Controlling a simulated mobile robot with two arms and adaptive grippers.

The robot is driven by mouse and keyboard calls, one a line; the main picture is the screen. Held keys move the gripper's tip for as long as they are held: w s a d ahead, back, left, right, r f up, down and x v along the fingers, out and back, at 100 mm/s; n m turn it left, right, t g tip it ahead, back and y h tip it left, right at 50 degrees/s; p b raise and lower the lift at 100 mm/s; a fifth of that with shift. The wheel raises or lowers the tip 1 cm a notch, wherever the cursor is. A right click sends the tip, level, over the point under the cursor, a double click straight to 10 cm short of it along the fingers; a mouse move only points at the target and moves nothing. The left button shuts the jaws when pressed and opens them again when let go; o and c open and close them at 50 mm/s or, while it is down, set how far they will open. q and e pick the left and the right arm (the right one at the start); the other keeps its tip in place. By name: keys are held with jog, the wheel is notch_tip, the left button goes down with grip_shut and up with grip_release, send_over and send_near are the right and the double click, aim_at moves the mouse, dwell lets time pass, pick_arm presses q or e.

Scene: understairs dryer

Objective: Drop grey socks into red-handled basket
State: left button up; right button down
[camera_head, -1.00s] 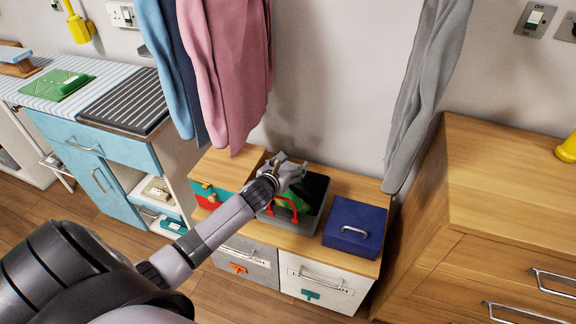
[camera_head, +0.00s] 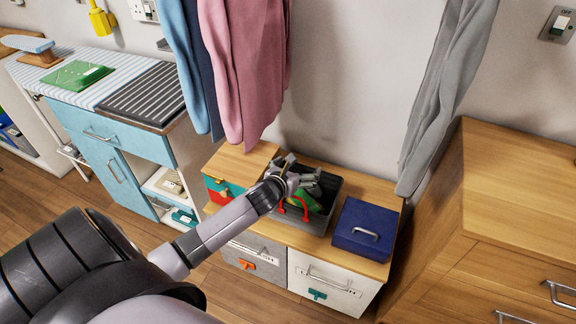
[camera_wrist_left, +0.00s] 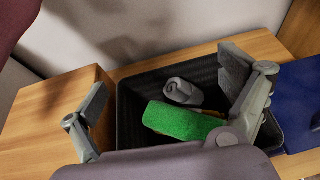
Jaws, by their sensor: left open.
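The red-handled basket (camera_head: 330,219) is a dark grey open box with its red handle (camera_head: 293,209) at the front left, standing on the low wooden bench. Inside it a rolled grey bundle, which looks like the grey socks (camera_wrist_left: 183,92), lies beside a green block-like item (camera_wrist_left: 180,121). My left gripper (camera_head: 287,172) is open above the basket's left side. In the left wrist view its two fingers (camera_wrist_left: 165,85) stand wide apart with nothing between them, and the bundle lies below. My right gripper is out of view.
A blue box with a metal handle (camera_head: 363,229) stands close right of the basket. A teal and red box with a wooden top (camera_head: 222,187) is at its left. Pink (camera_head: 243,70) and grey (camera_head: 440,100) garments hang above. A wooden drawer unit (camera_head: 515,200) stands at the right.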

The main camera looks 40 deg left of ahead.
pick_arm(q)
jog(key=v, duration=0.9)
